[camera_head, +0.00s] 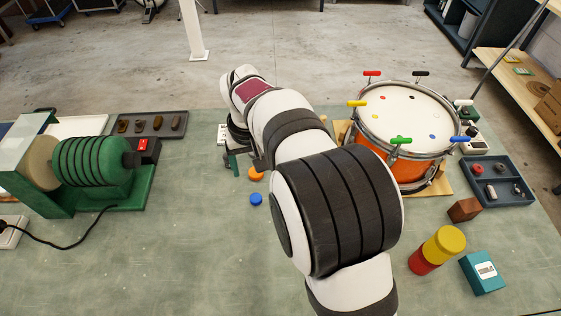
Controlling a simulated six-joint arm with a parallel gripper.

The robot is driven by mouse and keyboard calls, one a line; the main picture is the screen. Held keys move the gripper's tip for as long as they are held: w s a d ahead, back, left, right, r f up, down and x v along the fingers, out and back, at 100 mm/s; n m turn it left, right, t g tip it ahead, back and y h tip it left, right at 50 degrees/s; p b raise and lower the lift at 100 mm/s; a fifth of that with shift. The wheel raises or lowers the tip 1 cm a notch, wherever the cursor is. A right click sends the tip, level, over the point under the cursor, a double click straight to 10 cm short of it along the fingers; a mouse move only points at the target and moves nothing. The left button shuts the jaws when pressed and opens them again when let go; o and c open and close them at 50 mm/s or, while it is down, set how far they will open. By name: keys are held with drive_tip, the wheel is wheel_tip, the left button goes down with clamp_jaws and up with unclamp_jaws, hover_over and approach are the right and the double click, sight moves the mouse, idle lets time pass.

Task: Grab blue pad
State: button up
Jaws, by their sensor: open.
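A small round blue pad (256,199) lies flat on the green bench top, left of my arm's thick middle section. An orange pad (256,174) lies just behind it, close to my arm. My gripper (234,162) is at the far end of the arm, behind and left of both pads, apart from the blue one. It is open, pointing down near the bench. It is small and partly hidden by my arm, so its fingers are hard to make out. I see nothing held in it.
An orange drum (397,152) with coloured keys stands right of my arm. A green motor grinder (92,162) stands left, before a dark tray (150,124).

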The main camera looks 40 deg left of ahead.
sight(256, 197)
drive_tip(key=f, duration=0.5)
drive_tip(key=a+f, duration=0.1)
drive_tip(key=f, duration=0.9)
drive_tip(key=shift+w+a+f, duration=0.15)
drive_tip(key=shift+w+a, duration=0.05)
drive_tip(key=shift+w, duration=0.2)
clamp_jaws()
